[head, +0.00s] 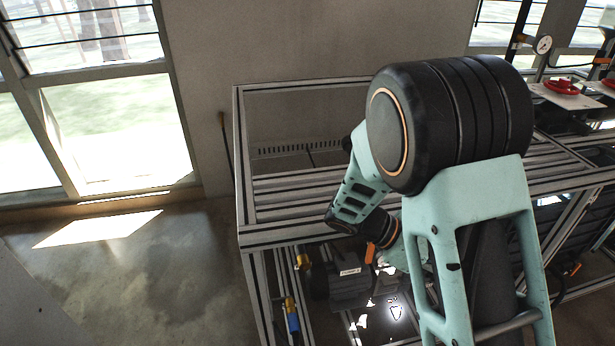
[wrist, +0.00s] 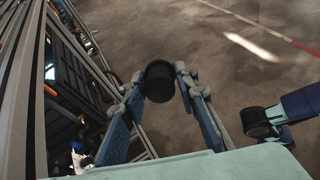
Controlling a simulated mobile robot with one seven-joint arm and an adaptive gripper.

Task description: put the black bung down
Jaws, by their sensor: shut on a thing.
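The black bung (wrist: 159,88) shows in the wrist view as a dark, round-topped piece between the fingertips of my gripper (wrist: 160,80). The two fingers press on it from left and right, so my gripper is shut on it. Bare floor lies below and beyond the bung in that view; its height above the floor is hard to tell. In the head view my own arm fills the middle and right, and neither the bung nor my fingertips can be made out.
A metal-profile frame bench (head: 250,234) with a slatted top stands in front of me, with a dark motor-like unit (head: 349,287) below. A red handwheel (head: 562,86) and a gauge (head: 543,45) are at upper right. The concrete floor (head: 150,270) at left is clear.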

